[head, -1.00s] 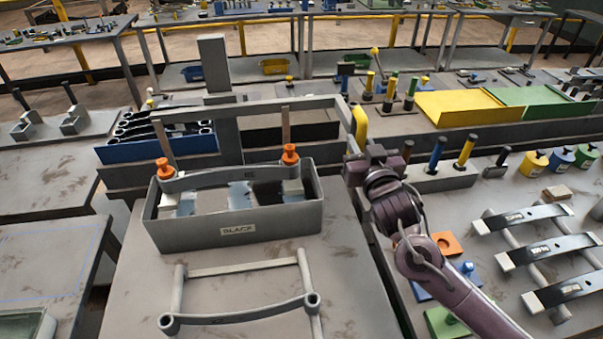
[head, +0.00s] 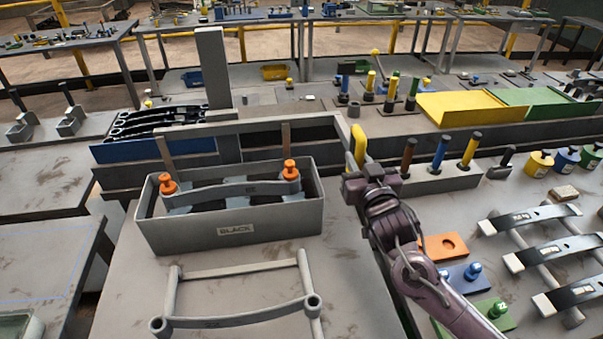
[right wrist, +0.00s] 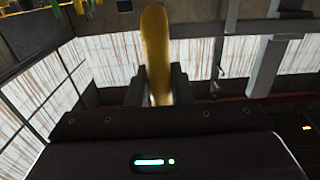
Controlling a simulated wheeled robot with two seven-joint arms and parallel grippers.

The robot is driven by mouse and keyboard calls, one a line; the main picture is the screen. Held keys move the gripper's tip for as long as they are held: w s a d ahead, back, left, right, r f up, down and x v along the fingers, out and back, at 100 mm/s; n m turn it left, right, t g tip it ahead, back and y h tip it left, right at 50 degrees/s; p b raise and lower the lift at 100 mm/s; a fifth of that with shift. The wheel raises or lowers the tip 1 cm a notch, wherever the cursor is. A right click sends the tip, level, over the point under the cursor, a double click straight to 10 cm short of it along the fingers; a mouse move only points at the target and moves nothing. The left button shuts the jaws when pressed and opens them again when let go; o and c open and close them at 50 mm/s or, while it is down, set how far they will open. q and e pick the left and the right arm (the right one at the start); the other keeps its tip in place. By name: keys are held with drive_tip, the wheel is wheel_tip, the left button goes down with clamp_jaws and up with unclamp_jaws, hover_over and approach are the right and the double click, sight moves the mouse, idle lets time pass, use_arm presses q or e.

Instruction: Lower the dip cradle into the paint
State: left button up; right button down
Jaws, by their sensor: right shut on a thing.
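The dip cradle is a grey overhead bar (head: 250,123) with two thin hangers and orange knobs (head: 290,172) at the bottom. A grey leaf spring (head: 232,190) spans between the knobs. My right gripper (head: 357,168) is shut on the cradle's upright yellow handle (head: 359,142), which also stands between the fingers in the right wrist view (right wrist: 155,45). The leaf spring is inside the grey tank labelled BLACK (head: 275,226), near rim height. The paint below is mostly hidden; I cannot tell whether the spring touches it. My left gripper is out of view.
An empty grey rack (head: 240,271) stands in front of the tank. Dark springs (head: 150,122) lie in a blue-fronted tray behind left. Coloured pegs (head: 438,152) stand right of my gripper, and a rack of springs (head: 540,252) is at the right.

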drive_tip(key=shift+f+b, duration=2.05)
drive_tip(key=shift+f, duration=1.5)
drive_tip(key=shift+s+a+f, duration=0.1)
drive_tip(key=shift+f, duration=0.35)
drive_tip(key=c, duration=1.6)
unclamp_jaws()
drive_tip(key=o, duration=0.5)
drive_tip(key=shift+r, duration=0.15)
drive_tip(key=shift+o, duration=0.7)
drive_tip(key=shift+r, duration=0.25)
